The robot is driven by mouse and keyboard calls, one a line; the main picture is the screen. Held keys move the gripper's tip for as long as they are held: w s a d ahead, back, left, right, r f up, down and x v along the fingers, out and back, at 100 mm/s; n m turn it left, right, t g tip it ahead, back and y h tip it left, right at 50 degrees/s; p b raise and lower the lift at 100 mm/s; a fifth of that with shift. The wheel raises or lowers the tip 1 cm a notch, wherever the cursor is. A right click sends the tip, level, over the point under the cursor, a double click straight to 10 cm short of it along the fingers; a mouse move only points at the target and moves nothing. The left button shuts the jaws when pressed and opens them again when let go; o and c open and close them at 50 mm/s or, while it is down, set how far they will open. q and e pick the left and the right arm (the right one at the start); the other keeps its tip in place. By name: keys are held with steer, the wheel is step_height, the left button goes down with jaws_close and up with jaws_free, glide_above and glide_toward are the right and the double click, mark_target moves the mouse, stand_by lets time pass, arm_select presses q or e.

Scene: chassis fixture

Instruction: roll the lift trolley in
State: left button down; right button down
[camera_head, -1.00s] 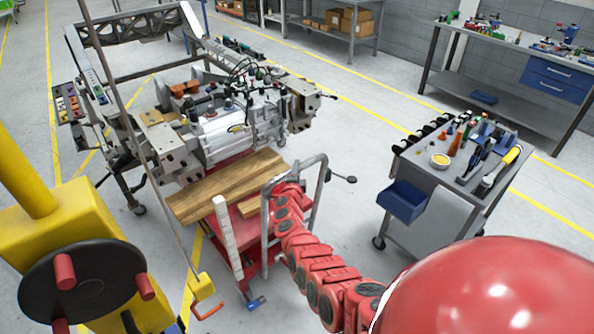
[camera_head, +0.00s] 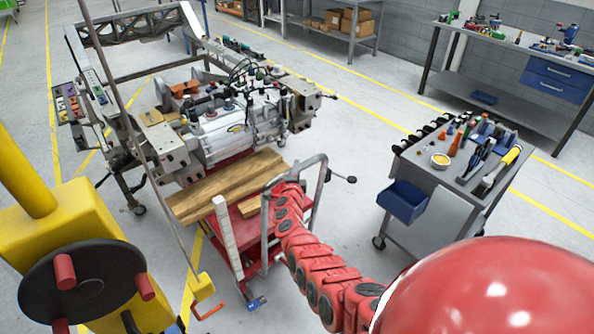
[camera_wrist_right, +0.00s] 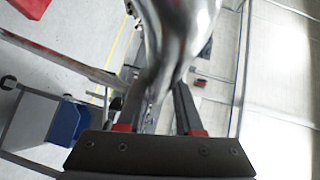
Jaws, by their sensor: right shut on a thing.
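The red lift trolley (camera_head: 255,233) stands under the near end of the chassis fixture in the head view. Wooden boards (camera_head: 222,188) lie on top of it, below the grey powertrain unit (camera_head: 235,130). Its grey tube handle (camera_head: 319,185) rises at the near right side. My right gripper (camera_head: 283,186) is at the left side of this handle, its fingers mostly hidden by my red arm. In the right wrist view the gripper (camera_wrist_right: 165,95) is shut on a shiny metal tube (camera_wrist_right: 178,35) of the handle. My left gripper is not in view.
A grey tool cart (camera_head: 440,215) with a blue bin (camera_head: 403,201) stands to the right of the trolley. A yellow crank-wheel device (camera_head: 60,235) stands at the near left, with a pole beside it. Open floor (camera_head: 345,215) lies between trolley and cart.

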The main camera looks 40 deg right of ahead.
steer(key=shift+f, duration=0.1)
stand_by(0.3)
steer(key=shift+w+b, duration=0.15)
steer(key=shift+b, duration=0.35)
steer(key=shift+w+a+r+b, duration=0.1)
steer(key=shift+w+r+b, duration=0.2)
steer(key=shift+w+b, duration=0.25)
steer(key=shift+w+f, duration=0.3)
steer(key=shift+w, duration=0.2)
steer(key=c, duration=0.9)
jaws_free()
steer(key=o, duration=0.3)
steer(key=shift+s+r, duration=0.15)
steer(key=shift+s, duration=0.1)
steer(key=shift+w, duration=0.1)
